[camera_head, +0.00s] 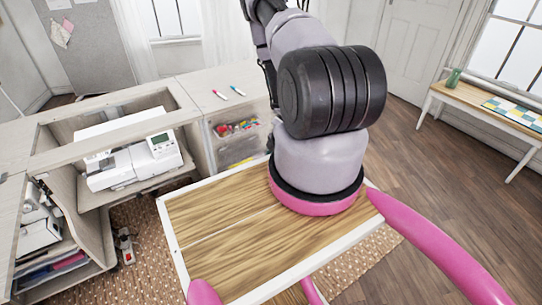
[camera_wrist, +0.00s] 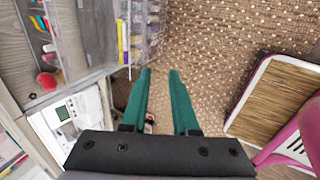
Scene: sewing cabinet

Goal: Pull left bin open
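Clear plastic bins with colourful contents sit in the sewing cabinet. In the head view an upper bin (camera_head: 237,127) holds red and other coloured items, and another clear bin (camera_head: 238,150) is below it. The wrist view shows clear bin walls (camera_wrist: 97,32) and a bin with coloured items (camera_wrist: 140,30) at the upper left and top. I cannot tell for sure which is the left bin. My gripper (camera_wrist: 160,72) has two green fingers apart, with nothing between them but carpet behind. Its tips are just below and right of the bins, seemingly not touching. My arm hides it in the head view.
A white sewing machine (camera_head: 133,163) stands in the cabinet's left opening. Two pens (camera_head: 229,92) lie on the cabinet top (camera_head: 205,85). A power strip (camera_head: 126,246) is on the patterned carpet (camera_head: 150,225). A bench (camera_head: 490,112) stands far right, with clear wood floor before it.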

